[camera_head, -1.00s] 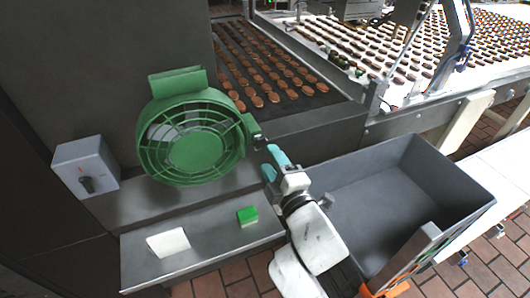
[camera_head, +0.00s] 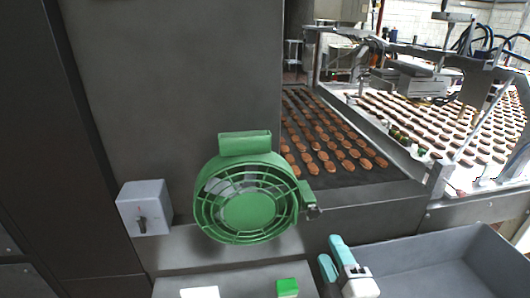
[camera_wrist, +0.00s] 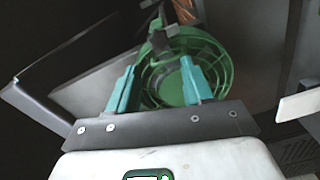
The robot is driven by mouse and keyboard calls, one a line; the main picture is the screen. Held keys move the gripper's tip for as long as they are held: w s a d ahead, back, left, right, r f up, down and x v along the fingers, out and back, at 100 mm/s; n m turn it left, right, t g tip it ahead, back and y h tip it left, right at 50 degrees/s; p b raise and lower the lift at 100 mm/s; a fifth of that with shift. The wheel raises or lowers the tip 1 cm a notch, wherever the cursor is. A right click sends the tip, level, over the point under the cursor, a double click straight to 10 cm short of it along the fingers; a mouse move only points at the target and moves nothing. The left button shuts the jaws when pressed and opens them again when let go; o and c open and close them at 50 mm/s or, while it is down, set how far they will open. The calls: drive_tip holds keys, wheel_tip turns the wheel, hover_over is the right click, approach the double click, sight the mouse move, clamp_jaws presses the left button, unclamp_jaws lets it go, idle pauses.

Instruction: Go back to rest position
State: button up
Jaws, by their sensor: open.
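My gripper (camera_head: 333,256) is at the lower middle of the head view, with its two teal fingers apart and nothing between them. It is right of and below the green caged fan (camera_head: 247,209) and apart from it in the head view. In the wrist view my gripper (camera_wrist: 160,85) points toward the green fan (camera_wrist: 222,60), and the fan shows behind and between the fingers. Most of my arm is below the head view's edge.
A grey box with a dark knob (camera_head: 144,208) is left of the fan. A green block (camera_head: 287,288) and a white item (camera_head: 200,292) lie on the ledge. A grey bin (camera_head: 440,268) is at the lower right. Conveyors (camera_head: 345,178) with rows of biscuits run behind.

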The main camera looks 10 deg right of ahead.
drive_tip(key=s+d+f+m+g+h, duration=0.1)
drive_tip(key=s+d+f+m+g, duration=0.35)
drive_tip(key=f, duration=0.35)
drive_tip(key=s+d+f+m+g+h, duration=0.1)
drive_tip(key=s+d+f+m+g, duration=0.35)
drive_tip(key=s+f, duration=0.2)
drive_tip(key=s+f+m+g+y, duration=0.1)
drive_tip(key=s+f+m+g, duration=0.2)
drive_tip(key=s, duration=0.5)
drive_tip(key=s+f+m+g, duration=0.3)
drive_tip(key=s+f+g, duration=0.2)
drive_tip(key=s, duration=0.3)
drive_tip(key=shift+s+a+m+y, duration=0.35)
drive_tip(key=shift+a+m+y, duration=0.05)
drive_tip(key=shift+a, duration=0.05)
